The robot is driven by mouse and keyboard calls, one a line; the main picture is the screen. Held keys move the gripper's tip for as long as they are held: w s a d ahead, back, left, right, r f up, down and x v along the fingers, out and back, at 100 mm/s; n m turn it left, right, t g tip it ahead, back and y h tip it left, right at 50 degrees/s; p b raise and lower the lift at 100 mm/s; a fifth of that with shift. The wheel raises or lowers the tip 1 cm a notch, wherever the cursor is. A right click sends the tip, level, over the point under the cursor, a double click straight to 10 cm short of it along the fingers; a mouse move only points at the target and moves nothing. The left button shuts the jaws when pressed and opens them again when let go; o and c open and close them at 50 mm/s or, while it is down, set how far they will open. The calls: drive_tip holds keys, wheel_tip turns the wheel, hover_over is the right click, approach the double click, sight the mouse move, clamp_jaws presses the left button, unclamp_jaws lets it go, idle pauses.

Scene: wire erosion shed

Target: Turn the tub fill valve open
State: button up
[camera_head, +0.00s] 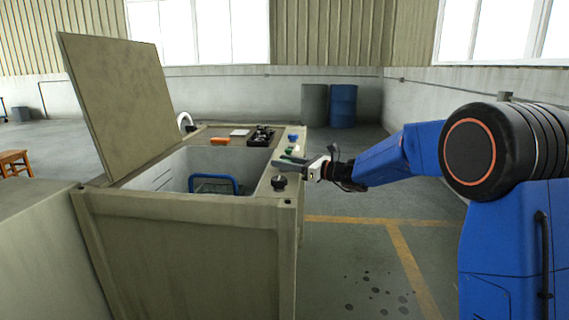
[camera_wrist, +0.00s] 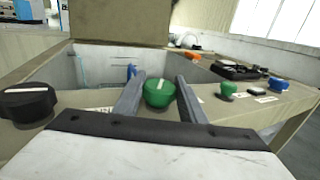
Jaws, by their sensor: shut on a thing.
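A green round knob (camera_wrist: 158,93) with a pale pointer line stands on the rim of the open tub (camera_head: 190,212). My gripper (camera_wrist: 157,86) has one finger on each side of this knob and is shut on it. The pointer line runs roughly along the fingers, away from the wrist. In the head view my gripper (camera_head: 290,160) reaches the tub's right rim from the right, and its fingers hide most of the held knob. The label by the knob is partly covered and I cannot read it, so the pictures do not confirm which valve it is.
A black knob (camera_wrist: 28,102) is left of the held one. A smaller green knob (camera_wrist: 228,90) and a blue knob (camera_wrist: 278,84) are to the right. A blue-handled item (camera_head: 215,184) is inside the tub. The raised lid (camera_head: 118,100) stands at left. Floor right of the tub is clear.

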drive_tip(key=n+g+y, duration=0.1)
drive_tip(key=n+g, duration=0.2)
drive_tip(key=g, duration=0.1)
drive_tip(key=shift+w, duration=0.1)
drive_tip(key=shift+n+g, duration=0.85)
drive_tip(key=shift+g, duration=0.6)
drive_tip(key=shift+n+g, duration=0.85)
drive_tip(key=shift+g, duration=0.6)
drive_tip(key=o, duration=1.1)
drive_tip(key=shift+c, duration=0.2)
drive_tip(key=shift+d, duration=0.1)
drive_tip(key=w+d, duration=0.2)
drive_tip(key=d, duration=1.5)
drive_tip(key=shift+w, duration=0.1)
